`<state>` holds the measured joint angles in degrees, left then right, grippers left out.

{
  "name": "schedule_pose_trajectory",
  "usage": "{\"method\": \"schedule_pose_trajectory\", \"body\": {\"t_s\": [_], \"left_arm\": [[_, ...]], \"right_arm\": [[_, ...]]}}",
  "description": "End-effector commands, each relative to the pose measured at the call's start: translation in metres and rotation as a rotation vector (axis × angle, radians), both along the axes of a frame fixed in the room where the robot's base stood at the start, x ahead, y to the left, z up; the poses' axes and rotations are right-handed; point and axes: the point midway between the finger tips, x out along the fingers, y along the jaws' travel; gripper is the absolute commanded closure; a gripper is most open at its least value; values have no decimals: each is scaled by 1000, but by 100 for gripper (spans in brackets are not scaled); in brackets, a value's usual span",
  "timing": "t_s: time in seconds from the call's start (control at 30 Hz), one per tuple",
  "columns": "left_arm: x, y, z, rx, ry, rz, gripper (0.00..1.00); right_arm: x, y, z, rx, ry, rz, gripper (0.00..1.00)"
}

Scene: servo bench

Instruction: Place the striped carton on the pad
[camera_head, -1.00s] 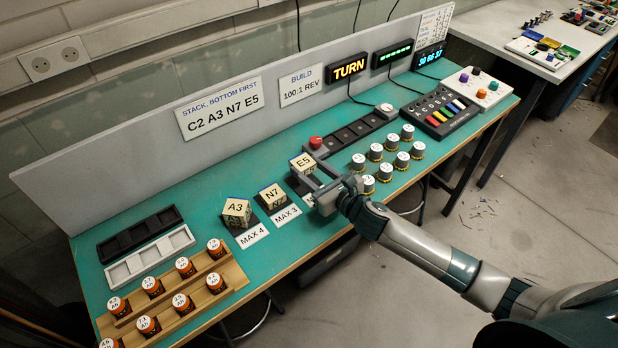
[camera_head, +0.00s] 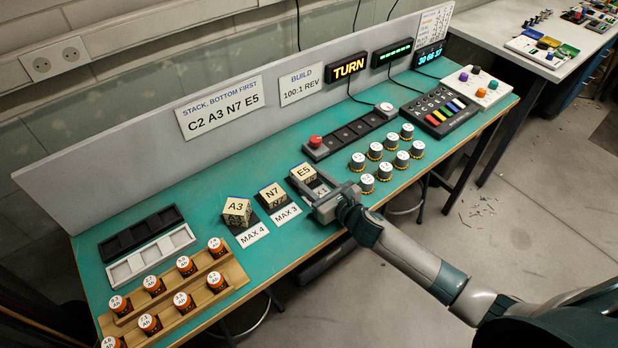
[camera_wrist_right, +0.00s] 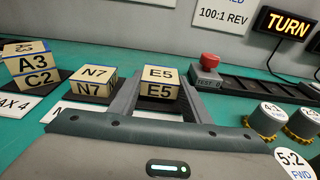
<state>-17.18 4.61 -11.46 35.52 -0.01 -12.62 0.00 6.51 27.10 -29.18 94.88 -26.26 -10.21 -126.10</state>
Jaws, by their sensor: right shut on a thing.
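The cream E5 carton (camera_head: 303,173), with a dark band along its top back edge, is between the fingers of my right gripper (camera_head: 311,184). The gripper is shut on it, and it also shows in the wrist view (camera_wrist_right: 160,84). The carton is upright, low over or on a dark pad (camera_head: 293,184); I cannot tell whether it touches. The pad is mostly hidden by the carton and fingers. The N7 carton (camera_head: 272,194) sits on the neighbouring pad. The A3 carton (camera_wrist_right: 33,60) rests on the C2 carton (camera_wrist_right: 38,79). My left gripper is not in view.
Labels read MAX 4 (camera_head: 253,235) and MAX 3 (camera_head: 287,214). A red button (camera_head: 315,141) heads a dark slotted strip (camera_head: 345,136) behind the gripper.

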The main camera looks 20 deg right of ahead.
Motion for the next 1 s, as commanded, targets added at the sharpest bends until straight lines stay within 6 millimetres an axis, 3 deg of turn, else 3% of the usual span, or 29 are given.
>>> {"method": "schedule_pose_trajectory", "body": {"t_s": [0.57,0.6,0.63,1.0], "left_arm": [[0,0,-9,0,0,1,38],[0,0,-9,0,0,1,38],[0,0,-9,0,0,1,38],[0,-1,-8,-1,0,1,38]], "right_arm": [[0,0,-12,-1,2,0,83],[0,0,-13,-1,3,0,47],[-1,0,-13,-1,3,0,40],[-1,0,-14,-1,6,0,38]]}}
